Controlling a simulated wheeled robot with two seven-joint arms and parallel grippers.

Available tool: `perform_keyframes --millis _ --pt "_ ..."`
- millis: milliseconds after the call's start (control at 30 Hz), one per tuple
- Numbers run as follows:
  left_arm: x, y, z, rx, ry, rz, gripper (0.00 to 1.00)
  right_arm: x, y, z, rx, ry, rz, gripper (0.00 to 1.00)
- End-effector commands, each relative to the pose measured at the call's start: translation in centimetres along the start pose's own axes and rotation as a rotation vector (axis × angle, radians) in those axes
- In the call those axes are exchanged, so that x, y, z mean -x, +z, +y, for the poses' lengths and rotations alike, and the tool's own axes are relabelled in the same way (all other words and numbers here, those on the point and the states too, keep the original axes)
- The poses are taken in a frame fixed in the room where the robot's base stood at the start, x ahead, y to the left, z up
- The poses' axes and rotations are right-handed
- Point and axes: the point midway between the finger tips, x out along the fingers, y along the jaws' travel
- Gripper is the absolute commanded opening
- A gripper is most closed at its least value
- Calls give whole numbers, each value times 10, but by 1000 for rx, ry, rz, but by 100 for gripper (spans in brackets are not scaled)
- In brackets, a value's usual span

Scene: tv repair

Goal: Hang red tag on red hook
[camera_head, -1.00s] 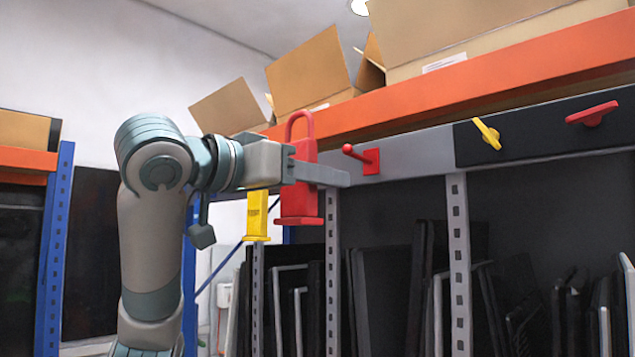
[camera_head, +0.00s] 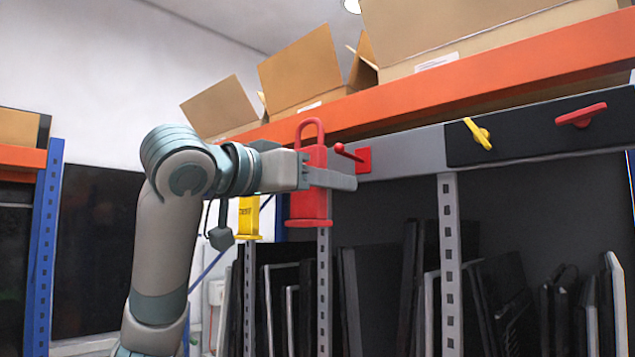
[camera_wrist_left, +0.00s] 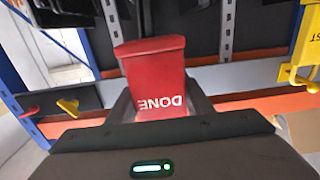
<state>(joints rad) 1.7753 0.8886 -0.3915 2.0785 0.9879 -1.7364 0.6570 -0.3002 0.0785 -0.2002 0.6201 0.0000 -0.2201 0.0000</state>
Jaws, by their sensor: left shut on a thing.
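The red tag (camera_head: 308,205), a padlock-shaped piece with a loop on top, is upright in my left gripper (camera_head: 330,176), which is shut on its body. In the left wrist view the red tag (camera_wrist_left: 155,75) shows the word DONE, upside down, between the fingers. The red hook (camera_head: 352,155) sticks out from a red plate on the grey rail, just right of the tag. The tag's loop is a little left of the hook's ball tip and appears apart from it; the depth gap is hard to tell. My right gripper is not in view.
A yellow tag (camera_head: 248,218) hangs left of the red tag, partly behind my arm. A yellow handle (camera_head: 478,133) and a red handle (camera_head: 581,115) sit on the black panel at right. An orange beam (camera_head: 430,100) with open boxes runs above.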

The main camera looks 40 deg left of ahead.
Motion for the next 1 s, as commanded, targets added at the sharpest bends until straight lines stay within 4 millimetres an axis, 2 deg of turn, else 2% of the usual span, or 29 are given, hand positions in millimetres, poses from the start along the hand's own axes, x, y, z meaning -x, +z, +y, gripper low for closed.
perform_keyframes --millis 1000 --pt "-50 4 0 0 0 0 28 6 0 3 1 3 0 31"
